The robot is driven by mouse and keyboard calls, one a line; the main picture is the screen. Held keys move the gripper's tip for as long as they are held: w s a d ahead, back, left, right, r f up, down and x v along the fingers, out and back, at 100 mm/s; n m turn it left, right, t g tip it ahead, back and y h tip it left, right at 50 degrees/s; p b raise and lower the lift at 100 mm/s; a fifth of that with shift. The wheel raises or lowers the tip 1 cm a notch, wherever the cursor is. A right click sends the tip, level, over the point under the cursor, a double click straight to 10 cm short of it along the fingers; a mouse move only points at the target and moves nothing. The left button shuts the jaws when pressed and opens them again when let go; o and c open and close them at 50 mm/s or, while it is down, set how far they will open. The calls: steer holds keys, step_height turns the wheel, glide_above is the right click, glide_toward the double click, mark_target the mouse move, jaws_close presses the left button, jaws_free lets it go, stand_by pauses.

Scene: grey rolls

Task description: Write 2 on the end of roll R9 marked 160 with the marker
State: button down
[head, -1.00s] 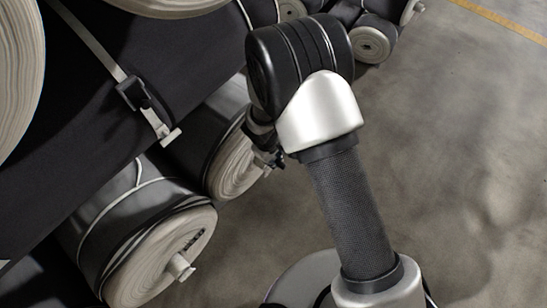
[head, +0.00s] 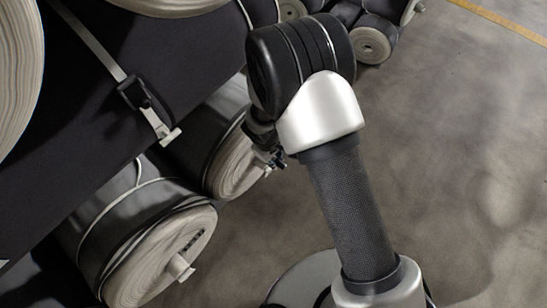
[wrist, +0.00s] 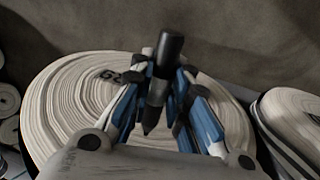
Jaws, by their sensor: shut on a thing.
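In the wrist view, my gripper (wrist: 165,95) has blue-and-white fingers closed on a black marker (wrist: 170,48). Behind it is a pale roll end (wrist: 60,110) with ring-like layers. A dark printed mark (wrist: 110,76) on this end is turned and partly covered by a finger, so I cannot read it fully. I cannot tell whether the marker touches the end. In the head view, my gripper (head: 270,158) is mostly hidden behind my arm, close to the end of a dark-wrapped roll (head: 238,165).
A nearer roll (head: 150,265) has a dark mark and a protruding core on its end. A strap with a buckle (head: 135,92) crosses a large dark roll above. Another pale roll (wrist: 295,115) is at the right in the wrist view. Grey floor (head: 450,180) is clear at the right.

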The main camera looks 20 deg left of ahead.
steer(key=shift+a, duration=0.2)
stand_by(0.4)
steer(key=shift+w+d+r+p, duration=0.15)
steer(key=shift+w+r+p, duration=0.2)
steer(key=shift+w+r, duration=0.1)
stand_by(0.4)
steer(key=shift+w, duration=0.2)
steer(key=shift+w+d, duration=0.2)
steer(key=shift+w, duration=0.05)
steer(key=shift+w+d, duration=0.15)
steer(key=shift+w, duration=0.25)
steer(key=shift+f, duration=0.15)
steer(key=shift+w+d+f, duration=0.1)
steer(key=shift+w+f, duration=0.1)
steer(key=shift+w+f+b, duration=0.15)
steer(key=shift+f+b, duration=0.15)
steer(key=shift+b, duration=0.1)
steer(key=shift+s+f+b, duration=0.4)
steer(key=shift+f+b, duration=0.3)
steer(key=shift+b, duration=0.35)
stand_by(0.4)
